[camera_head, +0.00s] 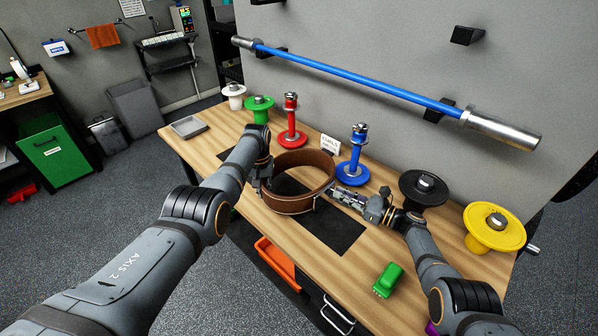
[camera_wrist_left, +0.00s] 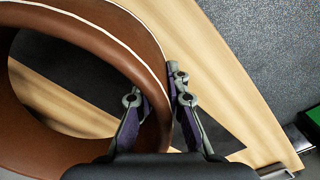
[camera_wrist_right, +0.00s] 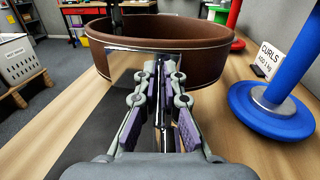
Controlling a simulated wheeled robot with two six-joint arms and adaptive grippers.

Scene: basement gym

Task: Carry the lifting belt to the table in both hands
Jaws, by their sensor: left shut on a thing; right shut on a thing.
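The lifting belt (camera_head: 292,207) is a brown leather ring with light stitching, over the dark mat (camera_head: 335,232) on the wooden table (camera_head: 385,238). My left gripper (camera_head: 263,180) holds its left side. In the left wrist view, one finger is inside the ring and one outside, with the belt wall (camera_wrist_left: 155,120) between them. My right gripper (camera_head: 343,196) is shut on the belt's right side. In the right wrist view its fingers (camera_wrist_right: 163,75) meet at a flat shiny piece on the belt (camera_wrist_right: 205,50). I cannot tell whether the belt touches the mat.
Behind the belt stand red (camera_head: 291,130) and blue (camera_head: 353,165) stands and a small sign (camera_head: 329,145). Black (camera_head: 423,188) and yellow (camera_head: 493,228) spools are at right. A green block (camera_head: 387,280) lies near the front edge. A blue bar (camera_head: 350,78) hangs on the wall.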

